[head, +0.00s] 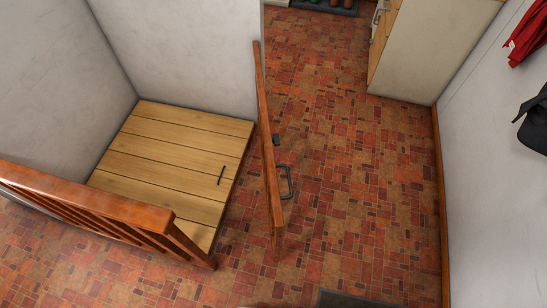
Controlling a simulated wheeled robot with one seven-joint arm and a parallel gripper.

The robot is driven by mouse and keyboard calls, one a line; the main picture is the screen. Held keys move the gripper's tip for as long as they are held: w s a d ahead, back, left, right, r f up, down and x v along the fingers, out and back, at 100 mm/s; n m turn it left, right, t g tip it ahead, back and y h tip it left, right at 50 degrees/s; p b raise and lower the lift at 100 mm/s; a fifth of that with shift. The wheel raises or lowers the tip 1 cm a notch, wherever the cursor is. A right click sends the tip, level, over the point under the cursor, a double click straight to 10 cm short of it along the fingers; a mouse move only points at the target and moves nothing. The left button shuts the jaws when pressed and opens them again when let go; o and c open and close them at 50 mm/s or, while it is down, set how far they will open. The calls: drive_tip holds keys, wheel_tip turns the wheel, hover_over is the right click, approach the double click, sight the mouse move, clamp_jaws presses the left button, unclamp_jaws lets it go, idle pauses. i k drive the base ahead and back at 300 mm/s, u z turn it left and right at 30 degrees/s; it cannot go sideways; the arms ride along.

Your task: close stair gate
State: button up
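The stair gate (268,140) is a reddish-brown wooden panel seen almost edge-on from above. Its far end meets the end of the white wall, and its near end stands free over the brick floor. A black U-shaped handle (290,182) and a small dark fitting (276,140) stick out on its right side. The gate stands open, apart from the wooden railing (90,203) at lower left, with a gap between its near end and the railing's end post (195,247). My gripper is not in view.
Brick-patterned floor (360,190) is clear to the right. A pale cabinet (425,50) stands at the back. A red cloth (528,35) and black bag (535,120) hang on the right wall.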

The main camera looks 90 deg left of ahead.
sight(274, 199)
drive_tip(key=u, duration=1.95)
drive_tip(key=i, duration=1.4)
drive_tip(key=u, duration=0.45)
drive_tip(key=i, duration=1.05)
drive_tip(key=u, duration=1.5)
drive_tip(key=k, duration=0.4)
drive_tip(key=z, duration=0.1)
